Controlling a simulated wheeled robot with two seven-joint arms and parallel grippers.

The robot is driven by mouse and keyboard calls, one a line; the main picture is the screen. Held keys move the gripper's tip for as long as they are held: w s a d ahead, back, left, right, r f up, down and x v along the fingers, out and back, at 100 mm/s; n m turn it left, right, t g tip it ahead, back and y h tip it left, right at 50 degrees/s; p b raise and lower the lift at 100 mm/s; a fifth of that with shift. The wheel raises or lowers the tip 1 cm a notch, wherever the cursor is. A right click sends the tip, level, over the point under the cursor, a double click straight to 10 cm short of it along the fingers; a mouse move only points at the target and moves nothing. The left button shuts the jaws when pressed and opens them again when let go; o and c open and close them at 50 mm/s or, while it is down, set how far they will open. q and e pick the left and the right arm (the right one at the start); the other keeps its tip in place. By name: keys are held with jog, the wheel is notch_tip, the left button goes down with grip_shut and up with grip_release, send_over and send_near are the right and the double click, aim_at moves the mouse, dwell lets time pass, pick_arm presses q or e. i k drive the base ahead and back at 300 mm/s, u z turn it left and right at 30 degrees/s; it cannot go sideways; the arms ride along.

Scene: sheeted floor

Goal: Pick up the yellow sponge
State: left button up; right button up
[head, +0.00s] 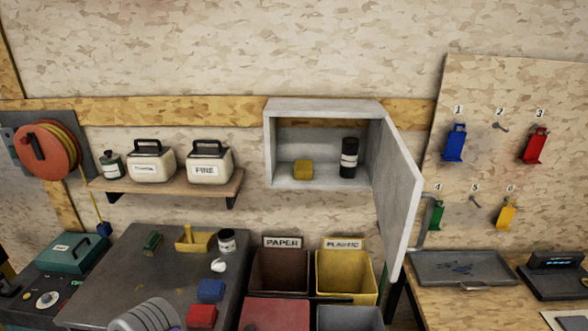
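A small yellow block that looks like the sponge (303,169) sits on the floor of an open grey wall cabinet (320,107), left of its middle. A dark cylinder with a white label (348,158) stands upright to its right, apart from it. The cabinet door (401,195) is swung open to the right. Neither of my grippers shows in the head view.
A shelf (215,188) with two white canisters hangs left of the cabinet. Below are a dark table (120,255) with several small items, a PAPER bin (281,272) and a yellow PLASTIC bin (345,274). A pegboard (510,95) and wooden workbench (440,305) are at right.

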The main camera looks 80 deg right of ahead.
aim_at(303, 168)
jog(key=z, duration=3.55)
